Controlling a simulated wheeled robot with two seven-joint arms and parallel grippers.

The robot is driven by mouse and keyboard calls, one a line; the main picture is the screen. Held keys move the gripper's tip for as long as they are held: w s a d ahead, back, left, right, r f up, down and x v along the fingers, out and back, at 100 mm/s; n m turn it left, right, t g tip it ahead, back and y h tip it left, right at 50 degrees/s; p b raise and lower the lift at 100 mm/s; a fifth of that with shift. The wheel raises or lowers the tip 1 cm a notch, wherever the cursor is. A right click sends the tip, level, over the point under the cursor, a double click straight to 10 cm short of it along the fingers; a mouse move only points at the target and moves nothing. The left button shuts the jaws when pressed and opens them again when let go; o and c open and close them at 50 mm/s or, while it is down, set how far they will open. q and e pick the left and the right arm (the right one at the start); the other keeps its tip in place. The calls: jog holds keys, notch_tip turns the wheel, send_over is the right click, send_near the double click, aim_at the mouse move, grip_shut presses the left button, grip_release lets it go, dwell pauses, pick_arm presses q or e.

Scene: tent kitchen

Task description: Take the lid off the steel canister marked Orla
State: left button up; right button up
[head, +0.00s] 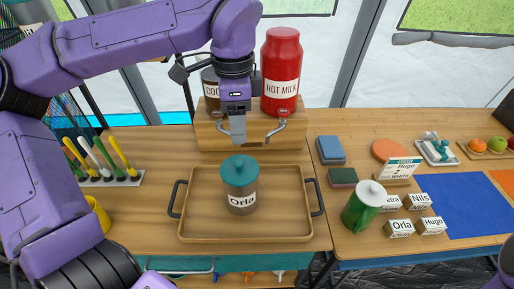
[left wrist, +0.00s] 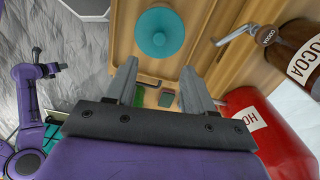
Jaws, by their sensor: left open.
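The steel canister marked Orla (head: 241,203) stands upright on a tan tray (head: 285,229). Its teal round lid with a knob (head: 239,170) sits on top. The lid also shows in the left wrist view (left wrist: 160,33), just beyond the fingertips. My left gripper (head: 238,138) hangs above and behind the lid, apart from it. It is open and empty; its two fingers show spread in the left wrist view (left wrist: 159,68). My right gripper (left wrist: 57,68) shows small at the left of that view, and its fingers are too small to judge.
Behind the tray, a wooden dispenser stand (head: 207,134) holds a red hot milk jar (head: 282,70) and a cocoa jar (head: 211,90). Right of the tray are a green canister (head: 360,212), name blocks (head: 400,228) and a blue mat (head: 465,205). Markers (head: 101,157) stand left.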

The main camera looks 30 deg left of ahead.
aim_at(239, 162)
pick_arm(q)
notch_tip(239, 162, down, 2)
jog(key=shift+f, duration=0.1)
jog(key=f, duration=0.1)
jog(key=s+f, duration=0.1)
jog(key=f+p, duration=0.1)
jog(key=shift+s, duration=0.25)
jog(key=f, duration=0.2)
jog(key=w+f+p, duration=0.1)
jog(key=f, duration=0.1)
jog(key=shift+w+a+f, duration=0.1)
jog(key=shift+w+f, duration=0.1)
jog(key=shift+f, duration=0.1)
jog(key=shift+s+f, duration=0.15)
jog(key=shift+f, duration=0.05)
jog(key=shift+s, duration=0.15)
grip_shut()
pick_arm(e)
notch_tip(239, 162, up, 2)
jog(key=shift+s+r, duration=0.1)
jog(key=shift+s, duration=0.05)
